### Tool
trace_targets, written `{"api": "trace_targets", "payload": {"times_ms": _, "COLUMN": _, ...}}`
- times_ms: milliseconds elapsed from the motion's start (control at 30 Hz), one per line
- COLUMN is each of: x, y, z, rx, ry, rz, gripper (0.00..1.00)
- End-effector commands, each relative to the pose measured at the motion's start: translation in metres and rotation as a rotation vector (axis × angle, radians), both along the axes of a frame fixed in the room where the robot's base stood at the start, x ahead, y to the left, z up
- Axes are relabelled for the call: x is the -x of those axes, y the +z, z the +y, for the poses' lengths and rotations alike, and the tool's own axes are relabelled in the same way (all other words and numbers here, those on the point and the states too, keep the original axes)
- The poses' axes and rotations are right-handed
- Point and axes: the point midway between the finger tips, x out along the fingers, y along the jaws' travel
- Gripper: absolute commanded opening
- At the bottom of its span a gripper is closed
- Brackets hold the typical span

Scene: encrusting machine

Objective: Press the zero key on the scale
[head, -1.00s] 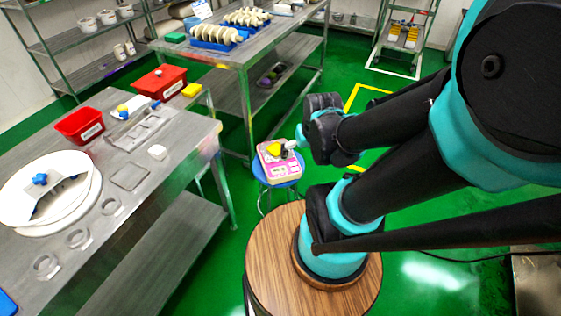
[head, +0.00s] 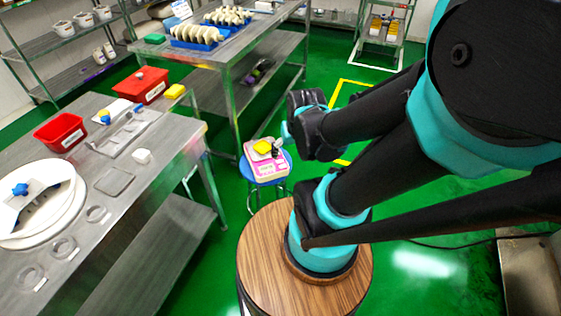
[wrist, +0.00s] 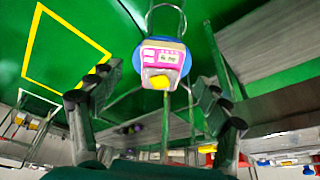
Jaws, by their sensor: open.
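The pink and white scale (head: 267,170) sits on a round blue stool (head: 278,181) beyond my wooden-topped base. The zero key is too small to tell apart. My gripper (wrist: 156,83) is open and empty, one finger left of the scale and one right, apart from it in that picture. In the head view my gripper (head: 279,150) partly shows beside the scale's right side; the arm hides the rest.
A steel table (head: 165,165) on the left holds red bins (head: 60,132), a white round part and clear rings. Another steel table (head: 222,55) with blue trays stands behind the scale. Green floor is open around the stool.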

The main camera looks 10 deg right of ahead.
Motion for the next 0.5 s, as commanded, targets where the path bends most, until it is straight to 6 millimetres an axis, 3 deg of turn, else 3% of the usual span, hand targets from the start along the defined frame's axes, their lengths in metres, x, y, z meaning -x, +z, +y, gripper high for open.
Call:
{"api": "trace_targets", "payload": {"times_ms": 67, "x": 0.0, "y": 0.0, "z": 0.0, "rx": 0.0, "ry": 0.0, "rz": 0.0, "gripper": 0.61}}
{"api": "trace_targets", "payload": {"times_ms": 500, "x": 0.0, "y": 0.0, "z": 0.0, "rx": 0.0, "ry": 0.0, "rz": 0.0, "gripper": 0.07}}
